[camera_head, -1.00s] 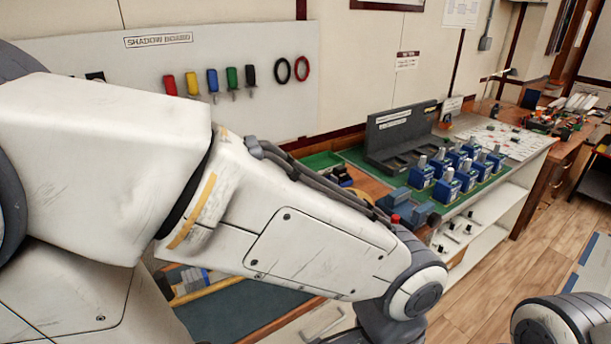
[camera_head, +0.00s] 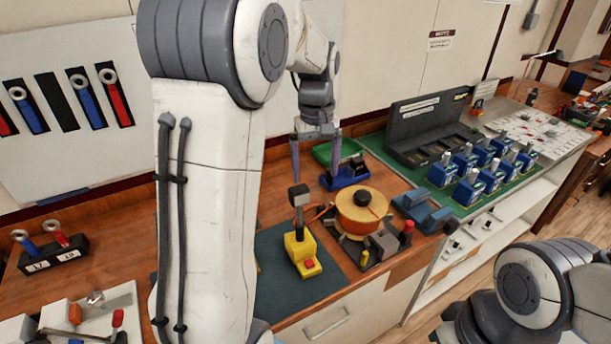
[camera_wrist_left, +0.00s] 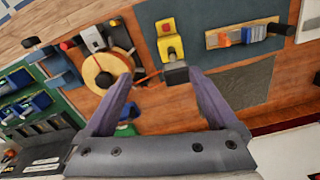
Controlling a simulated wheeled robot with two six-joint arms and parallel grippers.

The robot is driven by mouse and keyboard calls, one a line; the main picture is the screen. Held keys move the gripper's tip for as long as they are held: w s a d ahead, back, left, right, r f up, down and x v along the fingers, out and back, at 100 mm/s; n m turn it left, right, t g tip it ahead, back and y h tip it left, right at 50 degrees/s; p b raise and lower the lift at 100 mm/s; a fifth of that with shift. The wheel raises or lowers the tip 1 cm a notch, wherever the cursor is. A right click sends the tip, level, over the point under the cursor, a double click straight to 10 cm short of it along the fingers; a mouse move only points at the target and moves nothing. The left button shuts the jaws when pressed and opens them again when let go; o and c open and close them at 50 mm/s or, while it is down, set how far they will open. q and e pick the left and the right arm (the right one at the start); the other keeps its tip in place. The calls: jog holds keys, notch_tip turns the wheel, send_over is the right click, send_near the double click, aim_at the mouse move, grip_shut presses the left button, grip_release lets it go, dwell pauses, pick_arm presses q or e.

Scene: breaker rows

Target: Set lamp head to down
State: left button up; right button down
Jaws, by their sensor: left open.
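A desk lamp (camera_head: 543,56) with a thin arm stands at the far back right in the head view; its head is too small to read its tilt well. Nearer, a yellow unit (camera_head: 300,252) with a red button and an upright stalk with a dark block on top stands on the dark mat. It also shows in the wrist view (camera_wrist_left: 168,42). My left gripper (camera_head: 316,160) is open and empty, pointing down over the bench behind the yellow unit. In the wrist view its open fingers (camera_wrist_left: 158,85) flank the dark block in the picture; contact cannot be told. My right gripper is out of frame.
An orange round reel (camera_head: 361,208) stands right of the yellow unit. Blue breakers (camera_head: 480,170) stand in rows on a green mat. A blue tool (camera_head: 345,175) and green tray (camera_head: 338,150) lie behind. The dark mat (camera_head: 282,285) is partly clear.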

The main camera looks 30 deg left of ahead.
pick_arm(q)
jog(key=n, duration=0.2)
send_over(299, 188)
jog(key=shift+d+r, duration=0.15)
jog(key=shift+r, duration=0.2)
jog(key=shift+a+f, duration=0.2)
jog(key=shift+f, duration=0.15)
notch_tip(299, 188, down, 10)
jog(key=p, duration=0.2)
jog(key=shift+d+r+p, duration=0.1)
jog(key=shift+r+p, duration=0.1)
jog(key=shift+p, duration=0.15)
grip_shut()
notch_tip(299, 188, down, 7)
jog(key=b, duration=0.5)
jog(key=shift+f, duration=0.2)
